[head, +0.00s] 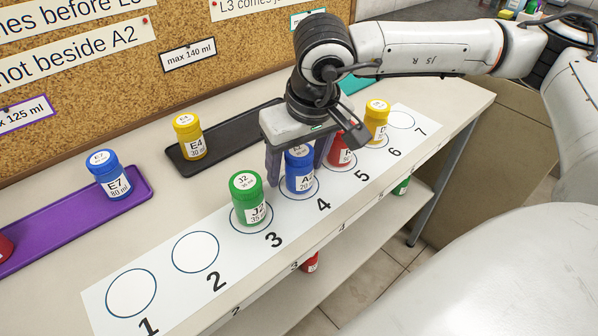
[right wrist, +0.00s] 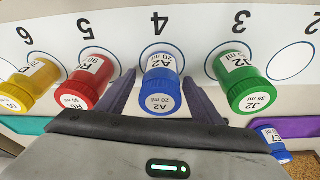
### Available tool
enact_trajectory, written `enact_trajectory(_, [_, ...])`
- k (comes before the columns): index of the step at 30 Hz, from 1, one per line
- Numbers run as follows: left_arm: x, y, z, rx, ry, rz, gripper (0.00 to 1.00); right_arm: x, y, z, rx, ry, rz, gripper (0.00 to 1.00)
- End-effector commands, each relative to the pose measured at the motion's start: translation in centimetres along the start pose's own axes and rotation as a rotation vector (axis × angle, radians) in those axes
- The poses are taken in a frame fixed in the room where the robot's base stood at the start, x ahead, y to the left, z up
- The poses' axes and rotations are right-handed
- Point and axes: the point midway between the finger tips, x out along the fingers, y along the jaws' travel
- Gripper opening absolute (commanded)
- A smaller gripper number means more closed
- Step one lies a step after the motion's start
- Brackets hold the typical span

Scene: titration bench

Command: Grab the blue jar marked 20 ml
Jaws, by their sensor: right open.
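The blue jar marked A2, 20 ml (head: 300,172) stands upright on circle 4 of the white numbered strip (head: 184,285). It also shows in the right wrist view (right wrist: 162,82), with its label and lid visible. My right gripper (head: 298,165) is open, with one finger on each side of this jar. In the right wrist view the fingers (right wrist: 160,95) flank the jar, with a small gap visible on each side. My left gripper is not in view.
A green jar J2 (head: 249,198) on circle 3 and a red jar (head: 341,151) on circle 5 stand close beside the fingers. A yellow jar (head: 376,122) is on circle 6. Another blue jar, E7 (head: 112,175), is on the purple tray (head: 70,228). Circles 1 and 2 are empty.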

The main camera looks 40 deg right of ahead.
Motion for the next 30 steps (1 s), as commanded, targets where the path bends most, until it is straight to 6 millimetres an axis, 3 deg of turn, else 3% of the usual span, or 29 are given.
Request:
enact_trajectory(2, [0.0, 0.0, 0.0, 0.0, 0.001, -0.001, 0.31, 0.0, 0.0, 0.0, 0.0, 0.0, 0.0, 0.57])
enact_trajectory(9, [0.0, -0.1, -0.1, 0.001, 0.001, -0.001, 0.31, -0.1, 0.0, 0.0, 0.0, 0.0, 0.0, 0.17])
enact_trajectory(19, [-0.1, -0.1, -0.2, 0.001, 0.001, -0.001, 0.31, -0.8, -0.1, -0.2, 0.001, 0.001, -0.001, 0.16])
enact_trajectory(30, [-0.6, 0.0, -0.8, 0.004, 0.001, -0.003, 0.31, -7.5, -0.1, -2.1, 0.0, 0.003, -0.002, 0.16])
